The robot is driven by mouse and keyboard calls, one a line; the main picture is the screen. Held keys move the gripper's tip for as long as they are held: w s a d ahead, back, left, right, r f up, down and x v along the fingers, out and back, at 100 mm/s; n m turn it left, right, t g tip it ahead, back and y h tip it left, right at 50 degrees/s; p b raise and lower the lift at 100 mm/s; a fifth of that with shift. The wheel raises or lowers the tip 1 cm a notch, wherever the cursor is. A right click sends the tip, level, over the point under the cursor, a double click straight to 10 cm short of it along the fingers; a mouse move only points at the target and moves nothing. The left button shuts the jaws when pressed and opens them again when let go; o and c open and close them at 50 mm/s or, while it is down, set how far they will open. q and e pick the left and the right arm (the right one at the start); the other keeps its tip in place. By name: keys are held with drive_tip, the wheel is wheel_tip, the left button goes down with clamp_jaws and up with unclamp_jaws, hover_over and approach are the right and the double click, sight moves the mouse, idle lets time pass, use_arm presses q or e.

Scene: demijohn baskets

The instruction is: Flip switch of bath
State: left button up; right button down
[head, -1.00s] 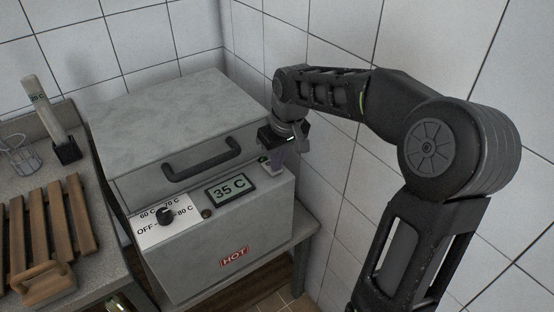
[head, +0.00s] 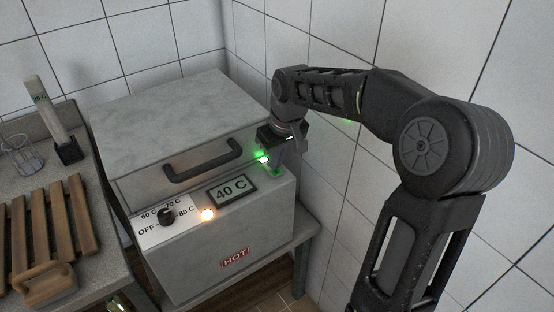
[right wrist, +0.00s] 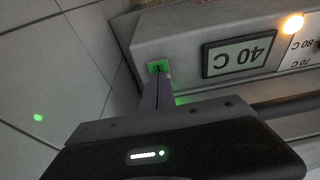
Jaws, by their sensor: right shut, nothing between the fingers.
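The bath (head: 225,240) is a grey box with a closed lid (head: 165,120) and a dark handle. Its display (head: 232,190) reads 40 C, and an orange lamp (head: 208,215) glows beside it. The switch (right wrist: 158,67) glows green at the bath's right end. My right gripper (head: 275,170) is shut with nothing between its fingers, its tips down at the lit switch. In the right wrist view its fingers (right wrist: 157,88) reach the green switch; I cannot tell whether they touch. The fingers partly hide the switch.
A dial (head: 167,216) sits on the white temperature plate at the front left. A wooden slatted rack (head: 50,235), a wire holder (head: 20,158) and a thermometer (head: 48,110) stand on the left counter. Tiled walls are close behind and right.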

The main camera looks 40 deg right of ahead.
drive_tip(key=shift+r+p, duration=0.45)
drive_tip(key=p+v, duration=0.3)
drive_tip(key=v, duration=0.1)
drive_tip(key=shift+w+r, duration=0.15)
drive_tip(key=shift+w, duration=0.2)
drive_tip(key=shift+s+r+b, duration=0.3)
drive_tip(key=shift+s+b, duration=0.2)
drive_tip(key=shift+s, duration=0.1)
drive_tip(key=w+v, duration=0.2)
drive_tip(key=v, duration=0.5)
hover_over(280, 174)
drive_tip(key=s, duration=0.4)
drive_tip(key=shift+w+a+r+b, duration=0.15)
drive_tip(key=shift+w+b, duration=0.05)
drive_tip(key=shift+b, duration=0.1)
